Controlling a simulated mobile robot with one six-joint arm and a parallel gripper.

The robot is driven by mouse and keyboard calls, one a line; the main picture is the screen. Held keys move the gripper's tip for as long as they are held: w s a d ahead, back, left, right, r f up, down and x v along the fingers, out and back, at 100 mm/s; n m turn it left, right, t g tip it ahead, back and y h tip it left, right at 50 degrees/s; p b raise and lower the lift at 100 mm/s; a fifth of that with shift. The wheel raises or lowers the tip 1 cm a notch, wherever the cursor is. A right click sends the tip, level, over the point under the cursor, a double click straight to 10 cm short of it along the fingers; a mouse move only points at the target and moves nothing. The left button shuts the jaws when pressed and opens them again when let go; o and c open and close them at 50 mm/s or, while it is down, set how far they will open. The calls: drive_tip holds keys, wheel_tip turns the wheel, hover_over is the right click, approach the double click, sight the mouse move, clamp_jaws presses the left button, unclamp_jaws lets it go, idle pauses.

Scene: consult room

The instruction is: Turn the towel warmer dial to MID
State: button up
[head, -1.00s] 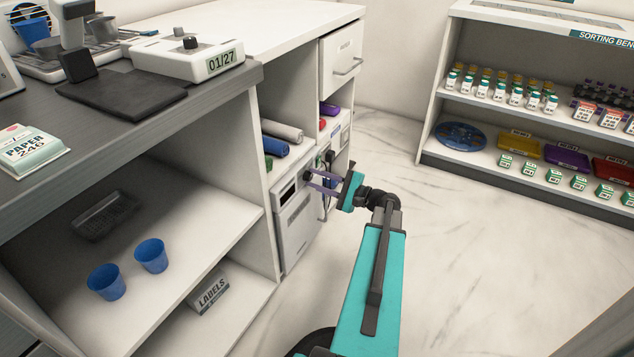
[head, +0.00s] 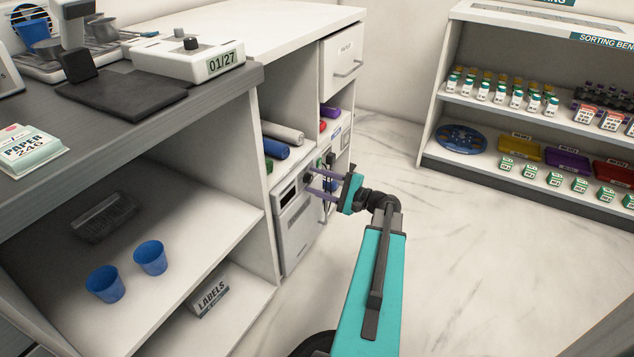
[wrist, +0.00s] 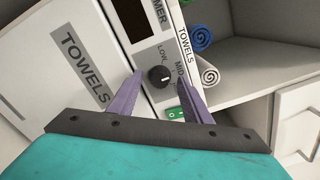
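The towel warmer (head: 298,222) is a pale cabinet in the lower bay of the counter, marked TOWELS in the wrist view (wrist: 50,70). Its black round dial (wrist: 159,77) sits on a grey panel with LOW above it and MID to its right. I cannot tell surely which mark the dial points to. My gripper (wrist: 160,79) is open, with one purple finger on each side of the dial and small gaps visible. In the head view my gripper (head: 307,184) is at the warmer's front, and the dial is too small to read.
A green switch (wrist: 175,113) is on the panel below the dial. Blue cups (head: 150,258) stand on the left shelf. The floor (head: 460,270) to the right is clear.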

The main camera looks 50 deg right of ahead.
drive_tip(key=shift+s, duration=0.1)
drive_tip(key=p+v, duration=0.4)
drive_tip(key=v, duration=0.9)
drive_tip(key=shift+s, duration=0.3)
drive_tip(key=shift+s+d+f, duration=0.1)
idle(0.4)
